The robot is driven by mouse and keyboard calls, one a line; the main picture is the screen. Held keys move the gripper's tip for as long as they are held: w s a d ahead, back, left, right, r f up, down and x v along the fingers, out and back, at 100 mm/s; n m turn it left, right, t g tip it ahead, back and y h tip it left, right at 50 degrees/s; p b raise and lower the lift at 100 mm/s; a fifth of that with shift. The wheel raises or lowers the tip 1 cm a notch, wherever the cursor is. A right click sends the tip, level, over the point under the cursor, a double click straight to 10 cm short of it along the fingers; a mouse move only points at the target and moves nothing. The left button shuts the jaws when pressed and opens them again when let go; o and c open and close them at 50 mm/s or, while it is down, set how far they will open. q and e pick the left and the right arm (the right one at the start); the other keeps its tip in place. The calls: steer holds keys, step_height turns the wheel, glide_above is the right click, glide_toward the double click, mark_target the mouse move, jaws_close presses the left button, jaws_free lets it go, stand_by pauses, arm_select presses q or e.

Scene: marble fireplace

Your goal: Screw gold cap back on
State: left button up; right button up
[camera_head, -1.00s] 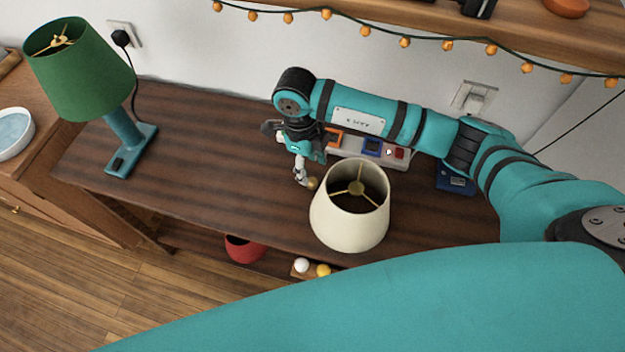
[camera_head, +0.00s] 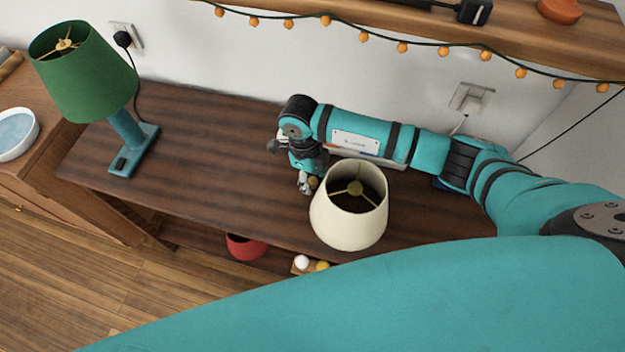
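A cream lampshade (camera_head: 338,222) stands upright on the dark wooden table. Its open top shows a gold ring-and-spoke fitting (camera_head: 355,187). My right gripper (camera_head: 306,185) points down just left of the shade's upper rim, its wrist above and behind. A small rounded gold piece (camera_head: 314,183), which looks like the gold cap, is at the fingertips, between them and the shade. The fingers are small and partly overlapped, so I cannot tell whether they are shut on it. My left gripper is not in view.
A green lamp (camera_head: 84,75) stands at the table's left end. The tabletop (camera_head: 200,160) between it and my gripper is clear. My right arm partly covers a pale box (camera_head: 345,152) behind the shade. A red bowl (camera_head: 246,246) and small balls (camera_head: 302,262) are below the front edge.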

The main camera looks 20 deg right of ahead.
mark_target(314, 180)
steer(key=c, duration=0.8)
steer(key=shift+o, duration=0.2)
steer(key=shift+r, duration=0.1)
steer(key=shift+r+b, duration=0.3)
steer(key=shift+r, duration=0.25)
step_height(314, 180, up, 2)
steer(key=shift+r+b, duration=0.15)
steer(key=shift+b, duration=0.35)
steer(key=s+a+b, duration=0.1)
steer(key=a, duration=0.4)
steer(key=s+a+b, duration=0.1)
steer(key=a+b, duration=0.1)
steer(key=a, duration=0.2)
steer(key=s+a+r+b, duration=0.1)
steer(key=a, duration=0.4)
steer(key=shift+s+a, duration=0.15)
steer(key=shift+a, duration=0.2)
steer(key=shift+s+a+r, duration=0.1)
steer(key=shift+a+r, duration=0.1)
steer(key=shift+a, duration=0.3)
